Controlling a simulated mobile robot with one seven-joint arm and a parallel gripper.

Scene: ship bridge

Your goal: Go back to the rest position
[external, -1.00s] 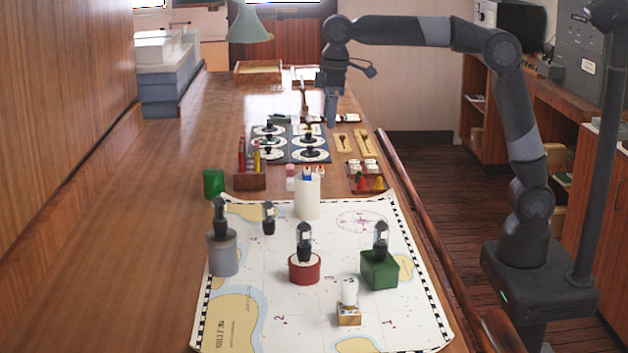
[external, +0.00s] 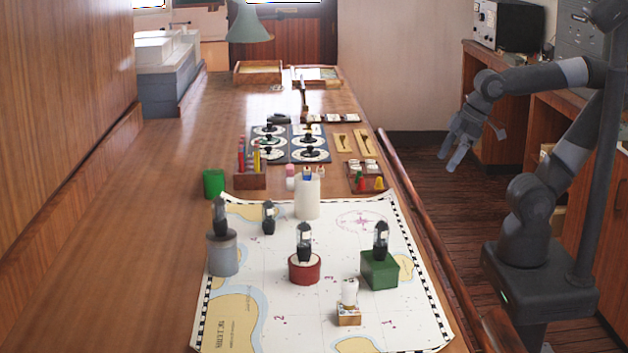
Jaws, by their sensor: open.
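My gripper (external: 450,160) is open and empty. It hangs over the floor to the right of the long wooden table (external: 165,215), clear of the table's edge rail. My arm is folded back toward its base at the right, with the fingers pointing down and a little left. Nothing touches the fingers.
A chart (external: 270,318) on the table bears a grey cylinder (external: 223,258), a red round block (external: 304,270) and a green block (external: 379,272), each topped by a dark lamp-like piece. A wooden rail (external: 410,205) edges the table. Cabinets stand behind my arm.

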